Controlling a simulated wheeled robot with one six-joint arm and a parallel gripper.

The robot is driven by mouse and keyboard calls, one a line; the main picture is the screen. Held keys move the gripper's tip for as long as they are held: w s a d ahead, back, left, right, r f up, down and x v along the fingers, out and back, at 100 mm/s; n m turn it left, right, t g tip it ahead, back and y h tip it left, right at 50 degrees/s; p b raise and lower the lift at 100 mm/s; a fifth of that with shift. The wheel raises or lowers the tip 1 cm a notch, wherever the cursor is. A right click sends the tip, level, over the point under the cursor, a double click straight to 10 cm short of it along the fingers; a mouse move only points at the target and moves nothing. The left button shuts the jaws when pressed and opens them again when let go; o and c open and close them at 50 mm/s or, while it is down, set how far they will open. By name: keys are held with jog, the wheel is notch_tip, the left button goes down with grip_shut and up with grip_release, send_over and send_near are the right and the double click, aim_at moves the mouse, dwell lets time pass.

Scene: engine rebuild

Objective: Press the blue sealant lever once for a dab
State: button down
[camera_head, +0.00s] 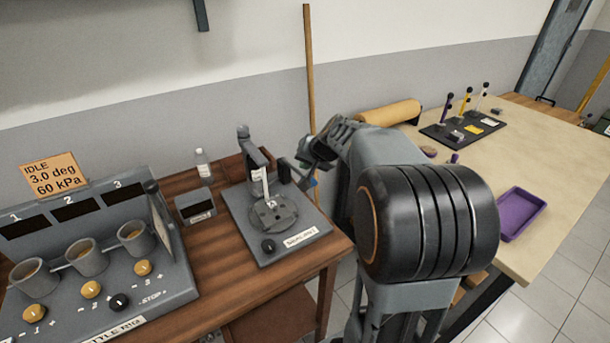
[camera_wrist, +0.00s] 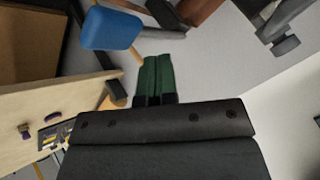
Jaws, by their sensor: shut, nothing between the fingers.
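The sealant dispenser (camera_head: 243,143) is a grey upright post with a round plate, on a grey base labelled for sealant. In the wrist view the blue lever (camera_wrist: 112,30) is a large rounded paddle at the upper left. My gripper (camera_head: 304,166) is beside the dispenser's right side, close to the lever. Its green fingers (camera_wrist: 157,62) are shut together with nothing between them. They look apart from the paddle, which appears beyond and left of the tips.
A bottle rig (camera_head: 100,260) with cups and knobs, its sign reading IDLE, stands left on the wooden table (camera_head: 215,235). A clear bottle (camera_head: 203,168) and small grey box (camera_head: 196,206) stand behind. A pale bench (camera_head: 560,165) with a purple tray (camera_head: 521,214) is at right.

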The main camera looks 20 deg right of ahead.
jog(key=shift+f+b, duration=0.25)
jog(key=shift+b, duration=0.05)
jog(key=shift+f, duration=0.2)
jog(key=shift+s+f+b, duration=0.2)
jog(key=shift+f+b, duration=1.25)
jog(key=shift+b, duration=0.25)
dwell(1.5)
jog(key=shift+r, duration=0.2)
jog(key=shift+w+r+p, duration=0.15)
jog(key=shift+r+p, duration=1.1)
jog(key=shift+r, duration=0.45)
jog(key=shift+r, duration=0.1)
jog(key=r+p, duration=0.2)
jog(key=r, duration=0.1)
jog(key=r+p, duration=0.1)
jog(key=r, duration=0.1)
jog(key=shift+w+p, duration=0.25)
jog(key=shift+p, duration=0.1)
jog(key=shift+f, duration=0.1)
